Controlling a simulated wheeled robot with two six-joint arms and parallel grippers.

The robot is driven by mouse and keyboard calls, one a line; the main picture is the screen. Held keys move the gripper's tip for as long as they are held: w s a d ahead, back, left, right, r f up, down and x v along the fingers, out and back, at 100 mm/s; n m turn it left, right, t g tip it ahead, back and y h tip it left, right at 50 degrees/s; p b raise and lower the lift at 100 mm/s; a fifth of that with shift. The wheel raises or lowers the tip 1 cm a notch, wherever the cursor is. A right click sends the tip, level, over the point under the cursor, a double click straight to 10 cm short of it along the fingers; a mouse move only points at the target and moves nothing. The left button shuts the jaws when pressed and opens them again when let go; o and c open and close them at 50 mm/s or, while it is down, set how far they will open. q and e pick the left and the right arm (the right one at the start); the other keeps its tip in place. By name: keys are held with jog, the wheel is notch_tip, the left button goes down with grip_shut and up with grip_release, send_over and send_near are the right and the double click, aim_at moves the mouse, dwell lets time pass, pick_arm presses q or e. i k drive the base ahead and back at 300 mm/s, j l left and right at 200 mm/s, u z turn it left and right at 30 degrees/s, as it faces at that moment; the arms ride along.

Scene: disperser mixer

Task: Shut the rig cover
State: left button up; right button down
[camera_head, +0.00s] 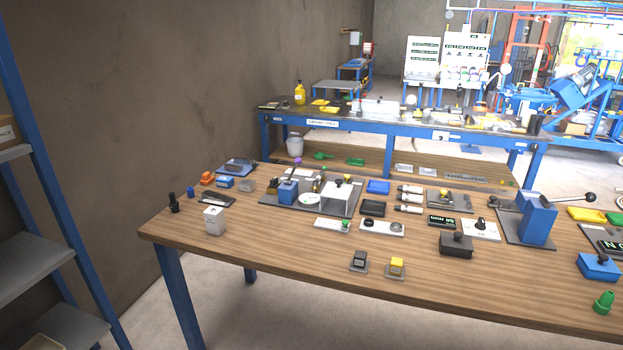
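A small rig stands on a grey base plate (268,201) on the left half of the wooden table. The pale part looks like the rig cover and sits to the right of the dish, apart from the blue block. At this size I cannot tell how it is hinged or slides. Neither of my grippers is in view.
The wooden table (300,258) holds many small items. A blue lever press (538,220) stands at right. The front left tabletop is clear. Blue shelving (45,240) is at far left.

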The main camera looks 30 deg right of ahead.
aim_at(337, 189)
jog(key=z, duration=1.05)
jog(key=i+j, duration=0.05)
